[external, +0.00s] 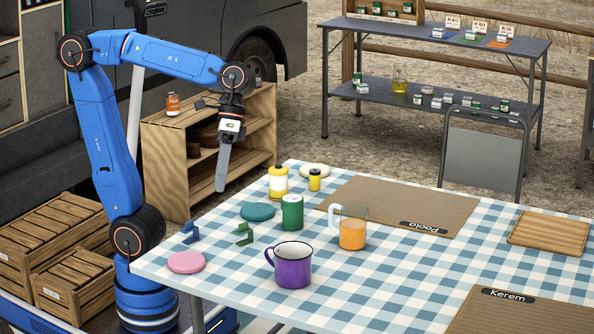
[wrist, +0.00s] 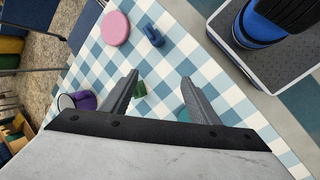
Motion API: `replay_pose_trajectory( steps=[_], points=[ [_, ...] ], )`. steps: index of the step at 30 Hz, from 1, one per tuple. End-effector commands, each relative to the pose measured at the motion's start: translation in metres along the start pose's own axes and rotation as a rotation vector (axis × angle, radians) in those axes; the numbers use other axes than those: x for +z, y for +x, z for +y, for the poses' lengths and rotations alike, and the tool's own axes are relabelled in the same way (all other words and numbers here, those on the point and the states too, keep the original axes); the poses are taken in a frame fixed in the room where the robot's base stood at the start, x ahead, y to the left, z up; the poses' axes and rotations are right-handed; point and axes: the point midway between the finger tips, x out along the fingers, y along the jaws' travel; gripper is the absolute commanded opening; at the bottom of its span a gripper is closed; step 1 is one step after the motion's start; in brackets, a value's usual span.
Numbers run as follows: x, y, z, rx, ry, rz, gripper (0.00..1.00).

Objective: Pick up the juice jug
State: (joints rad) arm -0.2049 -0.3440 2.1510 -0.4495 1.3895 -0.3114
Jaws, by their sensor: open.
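The juice jug (external: 352,233) is a clear jug with a handle on its left and orange juice in its lower part. It stands upright on the checkered table (external: 400,272), near the edge of a brown placemat marked Paola. I do not make it out in the wrist view.
A purple mug (external: 293,266) and a green can (external: 292,212) stand left of the jug. Yellow containers (external: 278,183), small coloured discs (external: 187,262) and small blue and green stands (external: 243,234) lie around. A wooden board (external: 549,232) is at right.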

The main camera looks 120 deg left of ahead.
Motion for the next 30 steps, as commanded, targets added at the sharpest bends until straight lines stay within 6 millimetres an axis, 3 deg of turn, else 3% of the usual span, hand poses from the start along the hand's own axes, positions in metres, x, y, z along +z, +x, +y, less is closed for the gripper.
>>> replay_pose_trajectory(
  steps=[15, 22, 30],
  points=[
    [-0.116, -0.012, 0.059, 0.222, -0.458, -0.37, 0.55],
    [-0.181, -0.022, 0.07, 0.325, -0.635, -0.541, 0.55],
    [-0.264, -0.032, 0.063, 0.448, -0.813, -0.743, 0.55]
  ],
)
